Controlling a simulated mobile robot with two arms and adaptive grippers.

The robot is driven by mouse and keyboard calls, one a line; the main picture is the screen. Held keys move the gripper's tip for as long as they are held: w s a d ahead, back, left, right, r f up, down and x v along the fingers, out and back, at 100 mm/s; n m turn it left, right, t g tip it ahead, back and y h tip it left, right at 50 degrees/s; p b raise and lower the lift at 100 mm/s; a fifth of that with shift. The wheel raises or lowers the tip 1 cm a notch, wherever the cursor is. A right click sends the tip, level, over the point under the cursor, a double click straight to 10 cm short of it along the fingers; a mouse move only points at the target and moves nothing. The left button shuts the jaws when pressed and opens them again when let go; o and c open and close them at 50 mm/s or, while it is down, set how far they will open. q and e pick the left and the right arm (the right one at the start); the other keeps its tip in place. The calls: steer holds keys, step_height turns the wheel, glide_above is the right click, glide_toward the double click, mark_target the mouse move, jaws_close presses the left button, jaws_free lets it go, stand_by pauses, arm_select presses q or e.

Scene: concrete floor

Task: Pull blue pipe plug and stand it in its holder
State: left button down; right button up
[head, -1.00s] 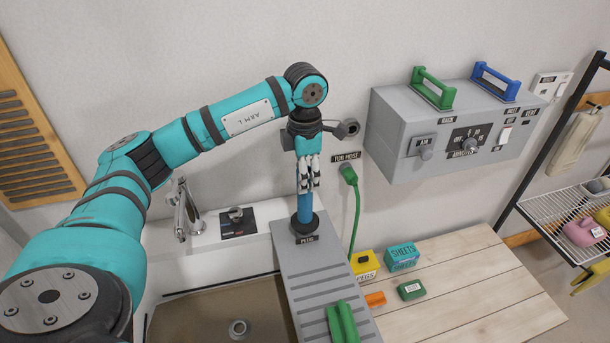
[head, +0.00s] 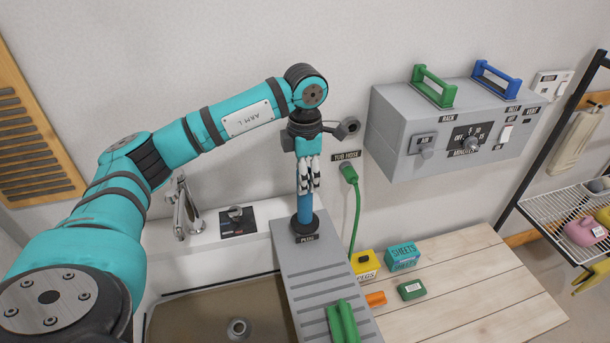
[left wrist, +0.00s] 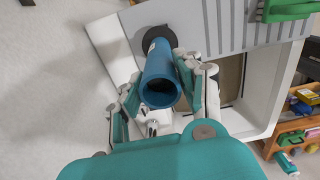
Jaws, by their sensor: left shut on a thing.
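The blue pipe plug (head: 305,206) stands upright in a dark round holder (head: 305,224) with a "PLUG" label, at the back end of the grey ribbed ledge. My left gripper (head: 309,182) is above the holder, shut on the upper part of the plug. In the left wrist view the hollow open end of the blue plug (left wrist: 161,85) lies between the fingers, with the dark holder ring (left wrist: 158,39) at its far end. The plug's seat inside the ring is hidden. The sink drain (head: 238,328) shows in the basin at the lower left. My right gripper is not in view.
A green hose (head: 356,205) hangs right of the plug. A grey control box (head: 400,130) is on the wall. A faucet (head: 184,207) stands left. A yellow pegs box (head: 365,264) and other small items are on the wooden counter (head: 470,280), whose right part is clear.

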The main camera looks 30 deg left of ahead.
arm_select(q)
steer(key=shift+f+b, duration=0.85)
steer(key=shift+f, duration=0.35)
steer(key=c, duration=0.8)
jaws_free()
step_height(320, 180, up, 12)
steer(key=shift+r, duration=0.1)
